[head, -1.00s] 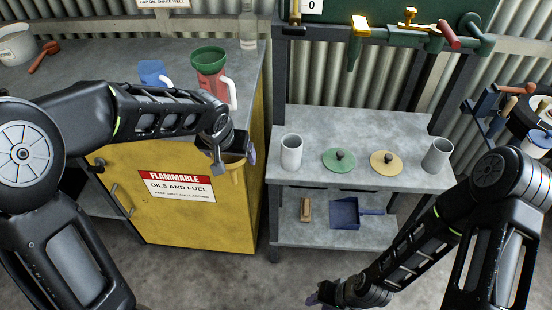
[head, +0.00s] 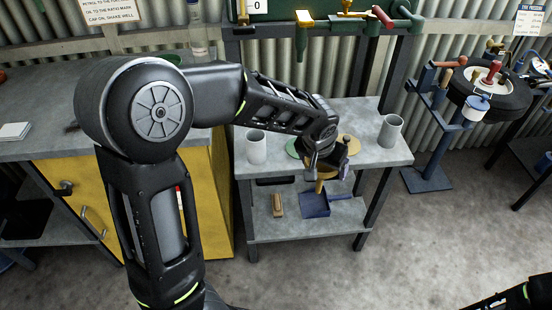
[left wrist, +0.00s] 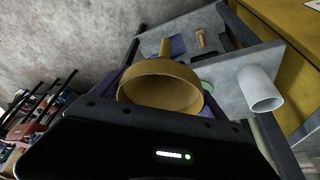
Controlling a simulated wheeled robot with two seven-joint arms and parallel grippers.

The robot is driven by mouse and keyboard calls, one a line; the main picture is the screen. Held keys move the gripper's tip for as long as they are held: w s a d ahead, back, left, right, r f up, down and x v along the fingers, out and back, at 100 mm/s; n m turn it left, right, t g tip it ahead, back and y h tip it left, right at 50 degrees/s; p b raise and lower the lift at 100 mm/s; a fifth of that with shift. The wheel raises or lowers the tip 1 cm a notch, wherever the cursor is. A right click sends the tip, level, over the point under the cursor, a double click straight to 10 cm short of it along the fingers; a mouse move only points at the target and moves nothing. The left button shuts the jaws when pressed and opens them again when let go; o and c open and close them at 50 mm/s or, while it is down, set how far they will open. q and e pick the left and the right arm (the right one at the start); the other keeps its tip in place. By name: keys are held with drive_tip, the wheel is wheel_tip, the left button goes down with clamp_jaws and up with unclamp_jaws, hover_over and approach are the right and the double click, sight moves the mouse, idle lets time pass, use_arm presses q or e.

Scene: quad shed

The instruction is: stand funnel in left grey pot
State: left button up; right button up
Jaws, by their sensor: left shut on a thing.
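My left gripper (head: 328,158) is shut on a mustard-yellow funnel (head: 320,173), held in front of the grey bench's front edge with its spout pointing down. In the left wrist view the funnel (left wrist: 160,88) shows its wide mouth, with the spout beyond. The left grey pot (head: 256,148) stands upright and open on the bench top, left of the gripper and apart from the funnel. It also shows in the left wrist view (left wrist: 261,92). A second grey pot (head: 390,131) stands at the bench's right end. My right gripper is out of view.
A green lid (head: 294,148) and a yellow lid (head: 350,144) lie between the pots, partly hidden by my left arm. A blue dustpan (head: 315,206) and a brush (head: 278,205) lie on the lower shelf. The yellow cabinet (head: 218,190) stands left; a tyre stand (head: 428,175) stands right.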

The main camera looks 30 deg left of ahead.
use_arm(q)
drive_tip(key=shift+a, duration=0.1)
drive_tip(key=w+a+r+n+y+b, duration=0.1)
drive_tip(key=w+a+r+n, duration=0.1)
drive_tip(key=a, duration=1)
drive_tip(key=w+a+r+n+g+y+b, duration=0.1)
drive_tip(key=a+r+n, duration=0.4)
drive_tip(key=a, duration=0.6)
drive_tip(key=shift+w+a+r+y+b, duration=0.35)
drive_tip(key=shift+w+a+r+y, duration=0.05)
drive_tip(key=shift+w+r, duration=0.2)
drive_tip(key=shift+f, duration=2.5)
wheel_tip(320, 180, down, 5)
drive_tip(key=shift+r+p, duration=0.1)
drive_tip(key=shift+p, duration=0.4)
